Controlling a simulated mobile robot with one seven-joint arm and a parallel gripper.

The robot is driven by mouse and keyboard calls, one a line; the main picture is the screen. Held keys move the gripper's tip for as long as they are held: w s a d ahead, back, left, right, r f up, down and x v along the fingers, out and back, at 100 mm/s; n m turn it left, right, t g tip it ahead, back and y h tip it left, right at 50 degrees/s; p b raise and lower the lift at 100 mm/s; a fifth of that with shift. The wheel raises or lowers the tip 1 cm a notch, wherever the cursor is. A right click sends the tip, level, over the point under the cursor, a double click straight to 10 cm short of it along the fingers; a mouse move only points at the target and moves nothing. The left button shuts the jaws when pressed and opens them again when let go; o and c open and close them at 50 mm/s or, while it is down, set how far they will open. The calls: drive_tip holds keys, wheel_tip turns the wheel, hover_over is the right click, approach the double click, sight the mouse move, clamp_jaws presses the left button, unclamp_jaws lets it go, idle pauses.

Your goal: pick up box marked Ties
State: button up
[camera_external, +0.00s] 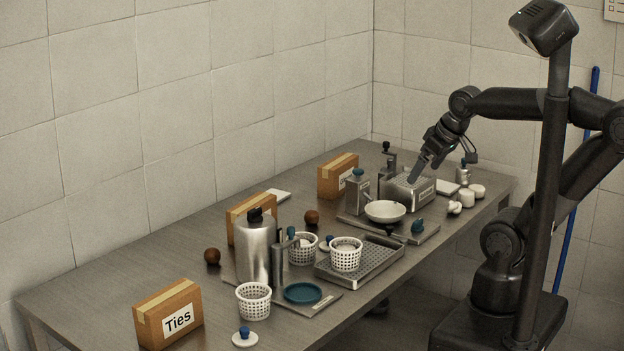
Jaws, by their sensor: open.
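The box marked Ties (168,314) is a brown cardboard box with a white label reading "Ties" on its front. It stands upright at the near left end of the metal table (110,272). My gripper (414,178) is at the far right end of the table, above a perforated metal box (408,192), far from the Ties box. It points down and is open. I cannot tell if it touches the metal box. Nothing shows between the fingers.
Two similar cardboard boxes stand along the back, one behind the steel canister (253,255), one farther off (338,176). White perforated baskets (254,301), a perforated tray (362,262) and a white bowl (385,211) crowd the middle. The table's left end is mostly clear.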

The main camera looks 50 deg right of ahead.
drive_tip(key=c, duration=0.4)
drive_tip(key=w+a+r+n, duration=0.4)
drive_tip(key=w+a+n, duration=0.1)
drive_tip(key=w+a, duration=0.5)
drive_tip(key=n+g+y, duration=0.5)
drive_tip(key=n+y, duration=0.1)
drive_tip(key=n, duration=0.9)
hover_over(169, 295)
drive_tip(key=d, duration=0.5)
drive_tip(key=f, duration=1.2)
drive_tip(key=shift+s+f, duration=0.1)
drive_tip(key=shift+s, duration=0.25)
drive_tip(key=x, duration=1)
drive_tip(key=shift+w+a+f, duration=0.15)
drive_tip(key=shift+a+f, duration=0.15)
drive_tip(key=shift+a, duration=0.05)
